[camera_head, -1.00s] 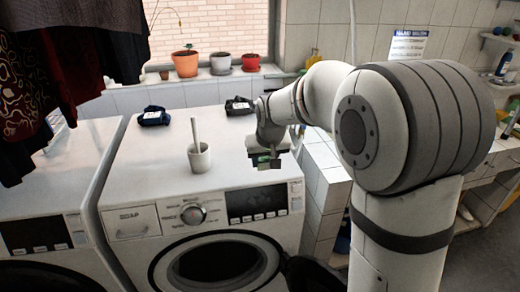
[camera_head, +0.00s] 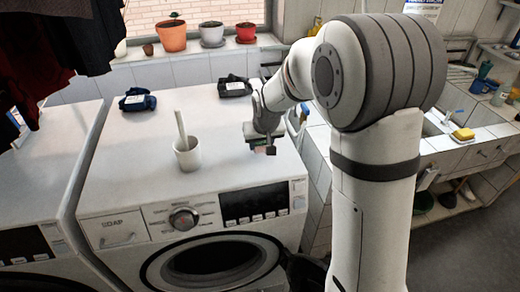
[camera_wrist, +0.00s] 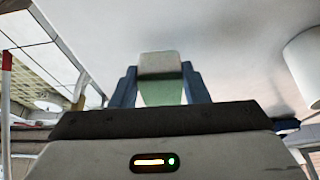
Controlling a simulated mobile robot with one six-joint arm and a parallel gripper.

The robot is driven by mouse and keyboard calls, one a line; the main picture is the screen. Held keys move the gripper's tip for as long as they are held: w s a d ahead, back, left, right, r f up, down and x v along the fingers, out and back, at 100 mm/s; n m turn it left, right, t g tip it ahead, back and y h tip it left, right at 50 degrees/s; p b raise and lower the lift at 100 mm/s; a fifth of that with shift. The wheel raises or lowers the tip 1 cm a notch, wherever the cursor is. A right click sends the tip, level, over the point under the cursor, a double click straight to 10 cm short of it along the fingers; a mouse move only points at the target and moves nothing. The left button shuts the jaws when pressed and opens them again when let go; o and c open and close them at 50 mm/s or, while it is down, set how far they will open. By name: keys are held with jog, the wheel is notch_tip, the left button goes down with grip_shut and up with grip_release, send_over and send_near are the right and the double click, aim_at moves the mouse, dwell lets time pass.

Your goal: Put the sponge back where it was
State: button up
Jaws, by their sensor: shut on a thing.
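My gripper (camera_head: 262,146) is low over the right part of the washing machine's top, right of the white cup. In the wrist view, its two blue fingers (camera_wrist: 160,90) are shut on a small block, green below and grey-beige above, which looks like a sponge (camera_wrist: 161,66). In the head view the held block is small and mostly hidden by the gripper. I cannot tell whether it touches the surface. A yellow sponge-like block (camera_head: 463,134) lies on the tiled sink edge at the right.
A white cup (camera_head: 187,155) with a stick in it stands on the washing machine (camera_head: 150,185). Two dark folded items lie behind, at left (camera_head: 137,101) and near my arm (camera_head: 234,88). Flowerpots (camera_head: 211,37) line the sill. The tiled sink (camera_head: 445,122) is at the right.

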aim_at(262, 149)
jog(key=shift+s+f, duration=0.1)
jog(key=shift+f, duration=1.6)
jog(key=shift+f, duration=0.15)
jog(key=o, duration=0.9)
jog(key=a+b+v, duration=0.1)
jog(key=v, duration=1.1)
jog(key=s+d, duration=0.4)
jog(key=s, duration=0.4)
jog(key=s+d+r+m, duration=0.1)
jog(key=s+d, duration=0.3)
jog(key=s, duration=0.4)
jog(key=s+d+m+g, duration=0.1)
jog(key=s+d, duration=0.3)
jog(key=s, duration=0.4)
jog(key=shift+s+r+h, duration=0.15)
jog(key=shift+r+h, duration=0.15)
jog(key=shift+h, duration=0.1)
